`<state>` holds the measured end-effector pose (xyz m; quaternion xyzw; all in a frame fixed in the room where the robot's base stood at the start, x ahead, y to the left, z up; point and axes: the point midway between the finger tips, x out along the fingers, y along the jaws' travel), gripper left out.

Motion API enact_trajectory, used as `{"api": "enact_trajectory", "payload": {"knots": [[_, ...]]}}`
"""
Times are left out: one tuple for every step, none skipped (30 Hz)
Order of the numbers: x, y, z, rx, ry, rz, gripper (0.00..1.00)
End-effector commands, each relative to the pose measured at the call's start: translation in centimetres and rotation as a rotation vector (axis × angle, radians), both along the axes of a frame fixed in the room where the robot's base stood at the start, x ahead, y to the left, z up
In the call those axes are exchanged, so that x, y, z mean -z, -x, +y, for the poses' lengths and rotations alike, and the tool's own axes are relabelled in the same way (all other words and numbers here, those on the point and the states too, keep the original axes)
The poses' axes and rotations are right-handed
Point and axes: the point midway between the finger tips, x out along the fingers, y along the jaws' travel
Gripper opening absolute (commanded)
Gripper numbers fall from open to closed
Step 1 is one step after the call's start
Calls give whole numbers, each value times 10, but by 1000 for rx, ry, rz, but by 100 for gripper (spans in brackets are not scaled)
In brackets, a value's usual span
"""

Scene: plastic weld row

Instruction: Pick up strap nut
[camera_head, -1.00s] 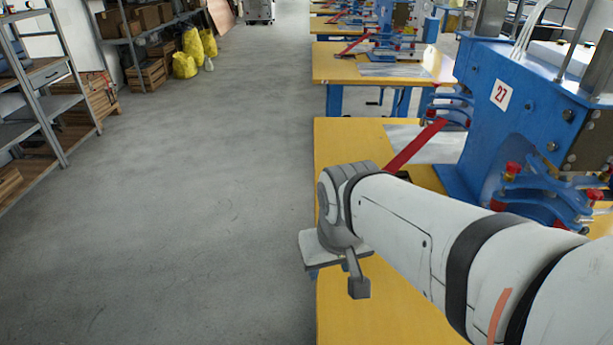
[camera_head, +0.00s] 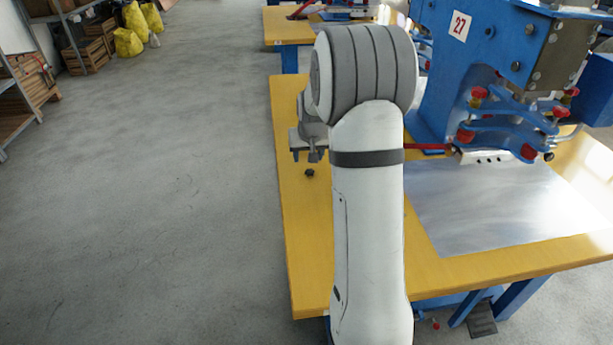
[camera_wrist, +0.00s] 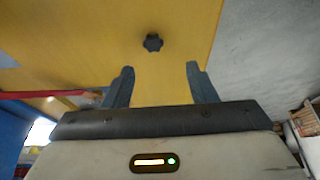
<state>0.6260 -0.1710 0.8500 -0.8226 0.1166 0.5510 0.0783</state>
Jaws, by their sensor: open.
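The strap nut (camera_head: 309,173), a small dark lobed knob, lies on the yellow table top near its left edge. It also shows in the wrist view (camera_wrist: 153,42), ahead of my gripper and roughly centred between the fingers. My gripper (camera_wrist: 158,68) is open and empty, with its two grey fingers apart and bare table between them. In the head view my gripper (camera_head: 312,155) is partly hidden by my arm and shows just beyond the strap nut. The gripper and the nut appear apart.
A red lever (camera_head: 428,147) reaches toward my arm. The floor at left is clear.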

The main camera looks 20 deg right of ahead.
Motion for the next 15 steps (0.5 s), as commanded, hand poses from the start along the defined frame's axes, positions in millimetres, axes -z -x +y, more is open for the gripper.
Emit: {"api": "enact_trajectory", "payload": {"knots": [[7, -3, -2, 2, 0, 0, 52], [10, -5, -3, 3, 0, 0, 52], [14, -6, -4, 3, 0, -1, 52], [17, -8, -5, 3, 0, -1, 52], [20, -9, -5, 3, 0, -1, 52], [24, -10, -5, 2, 0, 0, 52], [27, -11, -6, 2, 0, 0, 52], [30, -12, -6, 3, 0, -1, 52], [34, -12, -8, 3, 0, -1, 52], [38, -13, -9, 2, 0, 0, 52], [43, -13, -10, 2, 0, 1, 52], [49, -14, -12, 2, 0, 1, 52], [53, -15, -13, 2, 0, 0, 52], [58, -15, -15, 2, 0, 2, 52], [64, -17, -15, 1, 0, 1, 52]]}}
